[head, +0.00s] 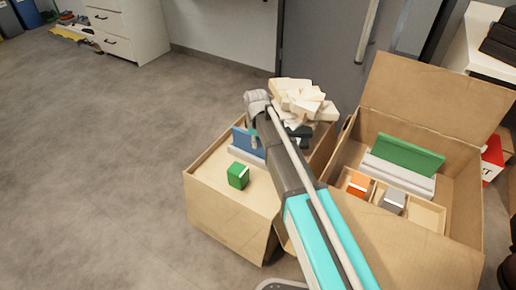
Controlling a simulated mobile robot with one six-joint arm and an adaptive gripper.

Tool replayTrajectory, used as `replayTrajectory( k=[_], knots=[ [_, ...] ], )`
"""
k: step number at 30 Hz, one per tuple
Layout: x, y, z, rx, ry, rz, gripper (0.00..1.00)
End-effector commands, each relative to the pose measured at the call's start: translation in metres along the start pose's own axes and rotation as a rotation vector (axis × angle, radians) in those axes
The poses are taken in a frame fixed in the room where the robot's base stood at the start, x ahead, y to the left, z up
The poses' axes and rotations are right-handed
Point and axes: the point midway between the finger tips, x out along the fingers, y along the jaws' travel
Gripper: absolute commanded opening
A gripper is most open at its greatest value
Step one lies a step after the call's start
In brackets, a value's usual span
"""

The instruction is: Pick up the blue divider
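The blue divider (242,141) stands upright in a pale slotted holder (240,154) on top of the left carton (228,218). My arm crosses in front and hides its right part. My gripper (254,142) is at the end of the arm, at or very near the divider's right part. Its fingers are small and mostly hidden behind the arm, so I cannot tell whether they are open, shut or touching the divider.
A green block (238,176) sits on the left carton's top. Pale packing pieces (303,101) pile up behind. The open right carton (429,112) holds a green divider (408,156), an orange block (358,184) and a grey block (393,201). The floor at left is clear.

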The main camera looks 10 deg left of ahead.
Motion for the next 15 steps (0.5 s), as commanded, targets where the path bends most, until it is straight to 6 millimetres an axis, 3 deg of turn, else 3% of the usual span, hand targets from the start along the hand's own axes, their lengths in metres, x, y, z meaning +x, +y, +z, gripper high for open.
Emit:
replayTrajectory(
  k=[2,15],
  knots=[
    [0.0,-0.0001,0.0,0.0,0.0,0.0,0.0],
    [-0.0003,0.0,0.0,0.0,0.0,0.0,0.0]
  ],
)
